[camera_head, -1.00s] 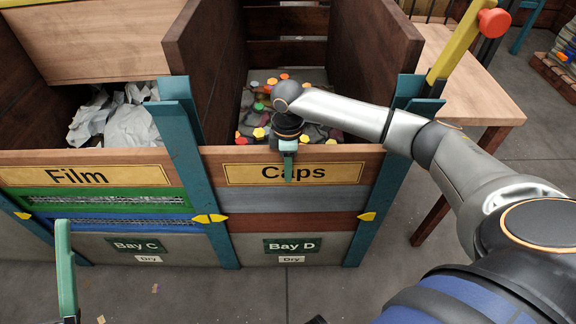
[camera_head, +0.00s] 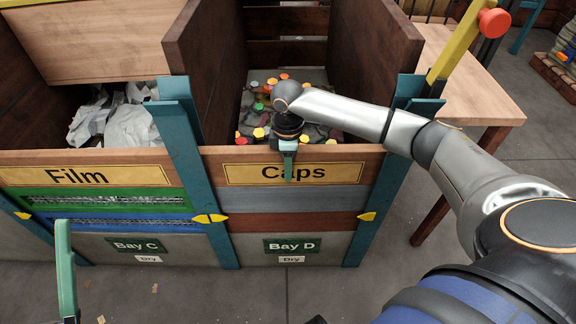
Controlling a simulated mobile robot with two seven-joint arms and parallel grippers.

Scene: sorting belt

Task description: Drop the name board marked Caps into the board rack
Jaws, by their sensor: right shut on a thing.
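The name board marked Caps (camera_head: 336,172) is the wooden board with a yellow label across the front of the right bay, above grey and brown boards. My right gripper (camera_head: 289,172) comes down over its top edge from behind, with one green finger in front of the label. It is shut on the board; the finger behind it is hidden. A green finger-like part (camera_head: 66,270) at the lower left seems to be of my left gripper; its opening cannot be told. I cannot make out a board rack for certain.
The bay behind the board holds colourful caps (camera_head: 262,107). Teal posts (camera_head: 192,170) flank the board. The Film board (camera_head: 110,174) fronts the left bay, which holds white film (camera_head: 128,125). A wooden table (camera_head: 470,85) with a yellow red-knobbed lever (camera_head: 455,50) stands right.

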